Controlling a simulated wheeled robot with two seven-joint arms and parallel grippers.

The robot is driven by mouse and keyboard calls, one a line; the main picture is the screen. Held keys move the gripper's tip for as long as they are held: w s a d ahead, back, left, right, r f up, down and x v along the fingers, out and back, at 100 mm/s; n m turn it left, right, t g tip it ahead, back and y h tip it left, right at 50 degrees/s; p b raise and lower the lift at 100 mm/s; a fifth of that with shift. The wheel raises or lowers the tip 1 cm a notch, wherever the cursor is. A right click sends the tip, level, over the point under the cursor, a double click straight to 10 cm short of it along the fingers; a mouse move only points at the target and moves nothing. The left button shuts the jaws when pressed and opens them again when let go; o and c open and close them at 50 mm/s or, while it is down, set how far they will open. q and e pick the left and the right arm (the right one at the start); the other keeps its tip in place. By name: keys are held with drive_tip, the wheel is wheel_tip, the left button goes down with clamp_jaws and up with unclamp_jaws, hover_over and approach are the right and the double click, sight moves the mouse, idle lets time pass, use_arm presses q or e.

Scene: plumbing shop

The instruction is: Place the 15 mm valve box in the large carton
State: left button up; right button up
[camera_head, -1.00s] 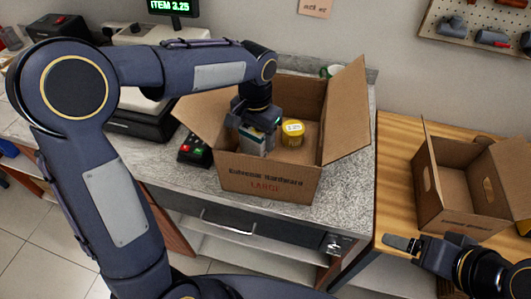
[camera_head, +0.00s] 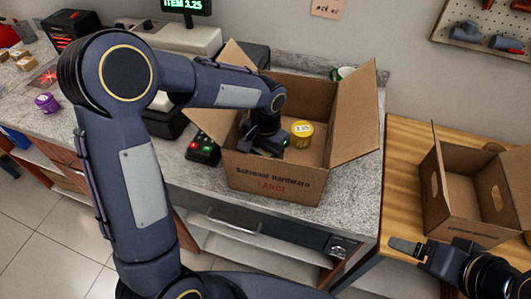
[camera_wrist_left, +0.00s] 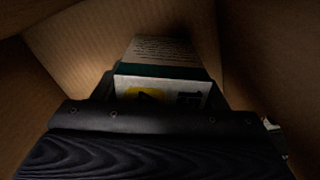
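A yellow-lidded tin (camera_head: 301,133) stands in the carton, right of my left gripper. A smaller open carton (camera_head: 462,211) is on the wooden table (camera_head: 400,170). A card terminal (camera_head: 203,150) is left of the large carton. A purple tin (camera_head: 46,103) is far left.

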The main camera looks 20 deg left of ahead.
use_arm(q)
drive_tip(key=shift+o, duration=1.3)
drive_tip(key=shift+r, duration=0.25)
wheel_tip(320, 180, up, 12)
drive_tip(key=shift+f, duration=0.1)
